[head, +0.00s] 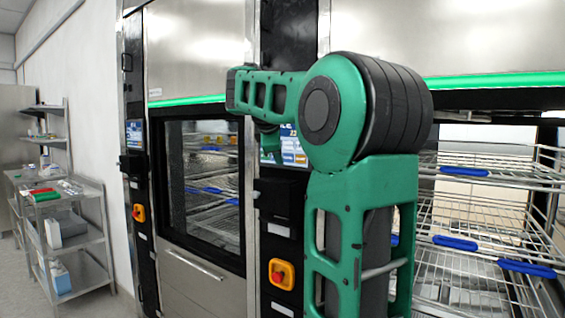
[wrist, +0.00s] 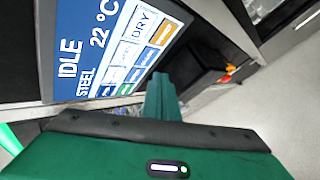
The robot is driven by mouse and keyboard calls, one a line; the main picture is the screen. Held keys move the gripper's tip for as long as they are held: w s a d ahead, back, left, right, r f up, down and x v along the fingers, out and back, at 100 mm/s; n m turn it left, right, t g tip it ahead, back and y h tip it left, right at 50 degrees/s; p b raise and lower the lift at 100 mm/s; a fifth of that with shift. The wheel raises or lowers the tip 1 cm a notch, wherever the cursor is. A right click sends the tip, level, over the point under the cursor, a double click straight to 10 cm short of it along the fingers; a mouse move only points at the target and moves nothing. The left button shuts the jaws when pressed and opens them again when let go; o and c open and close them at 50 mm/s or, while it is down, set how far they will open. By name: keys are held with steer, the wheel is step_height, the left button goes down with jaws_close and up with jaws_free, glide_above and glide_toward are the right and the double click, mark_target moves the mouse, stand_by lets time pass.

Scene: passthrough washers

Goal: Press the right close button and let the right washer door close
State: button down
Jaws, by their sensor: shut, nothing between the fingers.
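The right washer (head: 480,220) stands open, and wire racks show inside it. Its control screen (head: 292,150) is on the dark column between the washers, partly hidden by my arm. In the wrist view the screen (wrist: 110,45) is large and tilted, reading IDLE, 22 °C, STEEL and DRY, with blue, white and orange buttons. I cannot read which button is close. My gripper (wrist: 160,80) is shut and empty, its fingertips near the screen's lower edge in that picture. I cannot tell whether they touch it. In the head view the gripper is mostly hidden behind my arm.
The left washer's glass door (head: 203,185) is shut. A red knob on a yellow plate (head: 281,273) sits low on the dark column. A steel cart (head: 75,230) with items stands at the left wall. Some floor between cart and washers is clear.

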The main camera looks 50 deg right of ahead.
mark_target(288, 158)
steer(key=shift+d, duration=0.8)
steer(key=shift+d, duration=0.1)
stand_by(1.4)
steer(key=shift+d, duration=0.3)
